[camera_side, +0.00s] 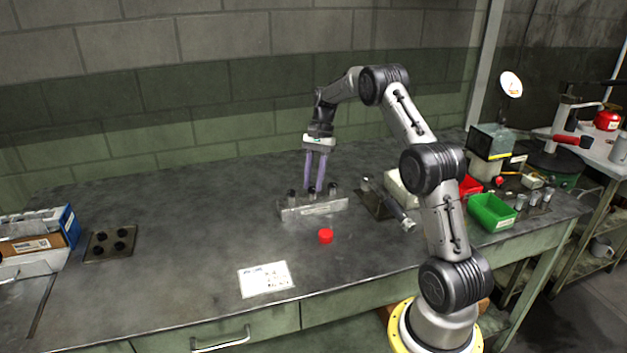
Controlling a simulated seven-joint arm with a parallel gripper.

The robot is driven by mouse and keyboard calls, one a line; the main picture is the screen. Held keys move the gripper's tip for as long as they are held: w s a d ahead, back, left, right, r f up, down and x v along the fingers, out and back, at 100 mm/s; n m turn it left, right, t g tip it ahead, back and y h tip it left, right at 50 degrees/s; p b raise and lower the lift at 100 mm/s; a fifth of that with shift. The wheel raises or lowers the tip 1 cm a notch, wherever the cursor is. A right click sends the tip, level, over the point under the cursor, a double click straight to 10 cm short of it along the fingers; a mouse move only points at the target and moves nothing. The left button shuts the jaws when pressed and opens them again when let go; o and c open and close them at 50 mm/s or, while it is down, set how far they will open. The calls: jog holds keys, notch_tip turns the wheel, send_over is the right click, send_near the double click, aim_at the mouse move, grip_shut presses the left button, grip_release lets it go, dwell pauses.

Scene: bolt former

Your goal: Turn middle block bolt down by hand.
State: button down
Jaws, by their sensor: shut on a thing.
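A grey metal block (322,208) stands on the workbench with three dark bolts standing up from its top. The left bolt (291,196) and the right bolt (333,188) stand free of the fingers. My gripper (314,186) points straight down over the middle of the block, its purple fingers close together on the middle bolt (312,193). The fingertips partly hide this bolt. How deep it sits in the block is too small to tell.
A red cap (325,236) lies in front of the block. A white printed card (265,279) lies nearer the front edge. A dark plate with black knobs (110,243) is at left. A green bin (491,212) and a grey tool (389,203) are at right.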

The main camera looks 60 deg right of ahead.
jog(key=c, duration=0.8)
grip_release()
jog(key=shift+r, duration=0.2)
jog(key=shift+c, duration=0.2)
jog(key=shift+o, duration=1)
jog(key=shift+f, duration=0.1)
jog(key=v, duration=1.3)
jog(key=shift+r, duration=0.4)
jog(key=shift+w, duration=0.1)
